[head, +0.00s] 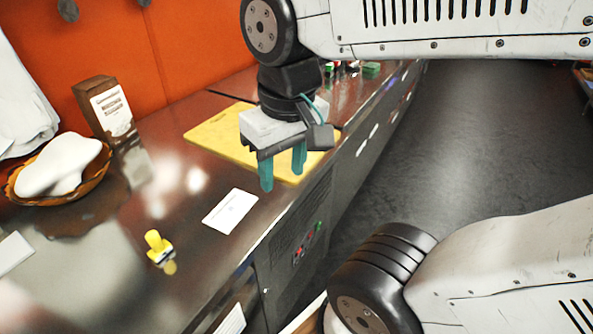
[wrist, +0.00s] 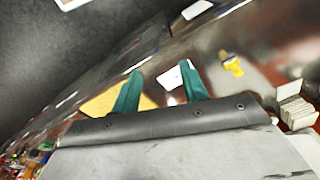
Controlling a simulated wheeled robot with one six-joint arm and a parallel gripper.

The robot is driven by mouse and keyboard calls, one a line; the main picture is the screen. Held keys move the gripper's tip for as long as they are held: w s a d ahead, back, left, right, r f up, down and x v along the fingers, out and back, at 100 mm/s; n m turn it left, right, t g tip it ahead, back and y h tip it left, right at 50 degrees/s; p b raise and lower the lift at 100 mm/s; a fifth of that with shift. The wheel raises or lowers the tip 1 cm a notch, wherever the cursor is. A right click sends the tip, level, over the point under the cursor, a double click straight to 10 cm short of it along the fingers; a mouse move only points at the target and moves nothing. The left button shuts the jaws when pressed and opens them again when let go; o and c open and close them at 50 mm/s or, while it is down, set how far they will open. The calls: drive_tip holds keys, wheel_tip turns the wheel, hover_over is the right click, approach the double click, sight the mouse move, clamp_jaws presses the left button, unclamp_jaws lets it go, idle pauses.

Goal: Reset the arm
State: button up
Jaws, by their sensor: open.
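My gripper (head: 284,170) hangs from my arm above the counter, with its two teal fingers apart and nothing between them. In the head view it is in front of a yellow cutting board (head: 215,134) and partly hides it. In the wrist view the fingers (wrist: 160,88) are also spread and empty. The board (wrist: 104,103) shows behind the left finger, and a white card (wrist: 172,78) shows between the fingers. My arm links cross the top and lower right of the head view.
The steel counter (head: 190,225) holds a white card (head: 230,211), a small yellow object (head: 156,244), a basket (head: 88,186) with white dough-like lumps, and a brown carton (head: 104,108). An orange wall (head: 110,40) stands behind. The dark floor (head: 460,130) at right is clear.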

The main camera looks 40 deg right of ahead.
drive_tip(key=shift+s+d+f+n, duration=0.15)
drive_tip(key=shift+s+d, duration=0.1)
drive_tip(key=shift+s, duration=0.3)
drive_tip(key=shift+s+d+f+n, duration=0.15)
drive_tip(key=shift+s+d, duration=0.1)
drive_tip(key=shift+s, duration=0.25)
idle(0.4)
